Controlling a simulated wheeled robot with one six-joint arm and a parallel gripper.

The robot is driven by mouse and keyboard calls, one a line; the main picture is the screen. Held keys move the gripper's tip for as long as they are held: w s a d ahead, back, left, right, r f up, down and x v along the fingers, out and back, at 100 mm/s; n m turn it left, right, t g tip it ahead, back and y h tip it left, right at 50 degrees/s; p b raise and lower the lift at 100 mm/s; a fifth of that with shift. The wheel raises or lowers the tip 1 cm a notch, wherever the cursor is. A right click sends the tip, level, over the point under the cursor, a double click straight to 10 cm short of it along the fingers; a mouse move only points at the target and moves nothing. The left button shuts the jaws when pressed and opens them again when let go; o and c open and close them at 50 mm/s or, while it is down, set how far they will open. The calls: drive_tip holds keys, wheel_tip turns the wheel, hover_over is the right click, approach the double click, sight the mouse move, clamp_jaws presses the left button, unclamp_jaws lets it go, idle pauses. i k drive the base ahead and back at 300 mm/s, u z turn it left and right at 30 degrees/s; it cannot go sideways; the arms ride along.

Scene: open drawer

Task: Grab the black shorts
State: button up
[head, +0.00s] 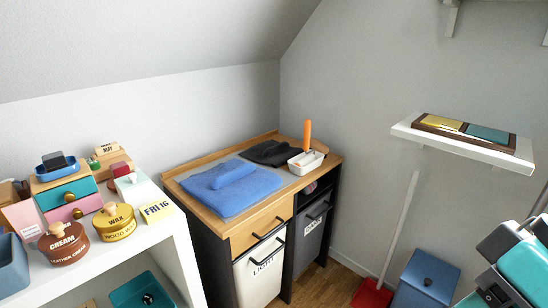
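The black shorts appear to be the dark folded cloth (268,153) at the back of the wooden cabinet top (240,214). They lie flat beside a blue folded cloth (217,190). A smaller blue folded piece rests on that cloth. A teal, white and black mechanism at the lower right edge looks like my gripper (493,266), partly cut off by the frame. It is far to the right of the dark cloth and apart from it. Its fingers cannot be made out clearly, and I see nothing held in it.
A white container (306,161) with an orange upright handle stands right of the dark cloth. Below are a drawer and two labelled bins. A white shelf (165,260) crowded with tins and boxes is at left. A wall shelf (462,142), red dustpan and blue bin (428,278) are at right.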

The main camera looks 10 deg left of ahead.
sight(276, 154)
drive_tip(key=z, duration=0.05)
drive_tip(key=i, duration=0.75)
drive_tip(key=u, duration=0.85)
drive_tip(key=i, duration=0.8)
drive_tip(key=u, duration=0.9)
